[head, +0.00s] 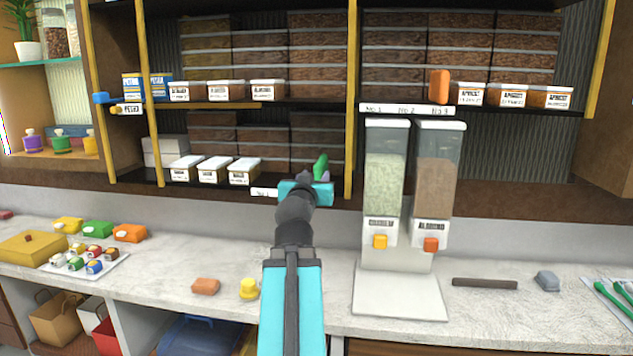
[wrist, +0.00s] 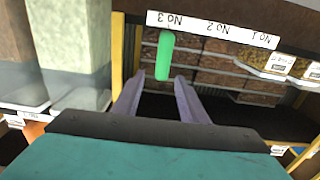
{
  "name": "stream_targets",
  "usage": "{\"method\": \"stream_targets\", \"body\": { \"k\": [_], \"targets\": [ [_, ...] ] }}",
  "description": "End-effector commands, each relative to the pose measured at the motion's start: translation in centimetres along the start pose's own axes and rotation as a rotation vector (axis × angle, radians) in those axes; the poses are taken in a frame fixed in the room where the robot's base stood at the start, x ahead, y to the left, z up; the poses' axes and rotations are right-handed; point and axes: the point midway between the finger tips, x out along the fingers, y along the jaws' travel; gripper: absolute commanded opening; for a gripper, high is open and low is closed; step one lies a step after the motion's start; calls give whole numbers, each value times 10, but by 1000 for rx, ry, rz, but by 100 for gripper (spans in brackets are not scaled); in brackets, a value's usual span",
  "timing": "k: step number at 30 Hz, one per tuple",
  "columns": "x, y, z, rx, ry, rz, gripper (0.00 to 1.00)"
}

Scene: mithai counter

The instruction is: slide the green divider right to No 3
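The green divider (head: 321,165) stands upright at the lower shelf's front edge, just beyond my gripper. In the wrist view, which is upside down, the divider (wrist: 164,57) lines up with the No 3 mark on the white label strip (wrist: 212,28). In the head view my arm hides most of that strip (head: 263,192), leaving No 1 showing. My gripper (wrist: 162,80) is open, its two purple fingers apart with the divider's near end between or just beyond the tips. Gaps show on both sides, so it is not clamped.
An orange divider (head: 439,85) stands on the upper shelf near No 3 of another strip (head: 406,110). A two-column dispenser (head: 384,165) stands close on the right. White-lidded boxes (head: 213,169) sit on the lower shelf, left of my gripper.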

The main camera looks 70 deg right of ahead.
Motion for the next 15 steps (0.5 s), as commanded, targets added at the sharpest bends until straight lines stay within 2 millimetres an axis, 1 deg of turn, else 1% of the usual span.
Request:
{"method": "stream_targets", "body": {
  "k": [2, 15],
  "targets": [
    [-9, 0, 3, 0, 2, -1, 39],
    [-24, -1, 2, 1, 2, 0, 39]
  ]
}}
